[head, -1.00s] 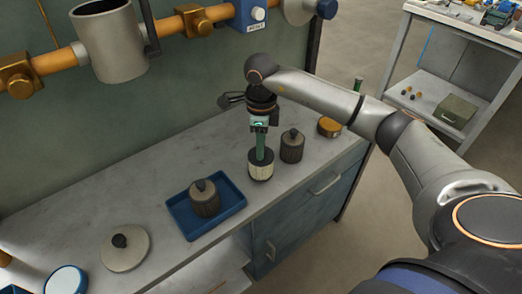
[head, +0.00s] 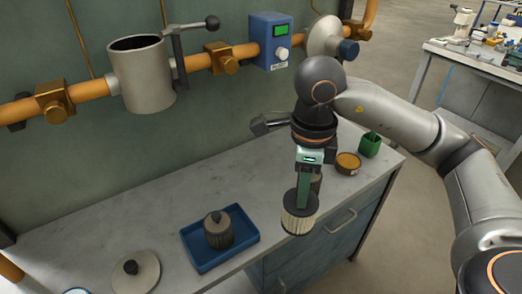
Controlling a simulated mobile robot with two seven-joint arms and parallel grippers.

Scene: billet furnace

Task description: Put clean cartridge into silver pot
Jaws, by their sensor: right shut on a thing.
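The silver pot (head: 146,82) is a grey open-topped cylinder on the orange pipe at the upper left, with its dark opening facing up. A pale pleated cartridge (head: 299,221) with a dark top hangs under my right gripper (head: 303,188), which is shut on it. It appears raised over the front edge of the bench, to the right of and below the pot. A darker, dirtier-looking cartridge (head: 219,234) stands in the blue tray (head: 202,265). My left gripper is not in view.
A round grey lid (head: 148,274) with a dark knob lies at the bench's front left. Another dark object (head: 316,184) is mostly hidden behind my gripper. An orange-brown round container (head: 348,164) and a green cup (head: 370,145) stand at the right. A clamp handle (head: 178,44) rises beside the pot.

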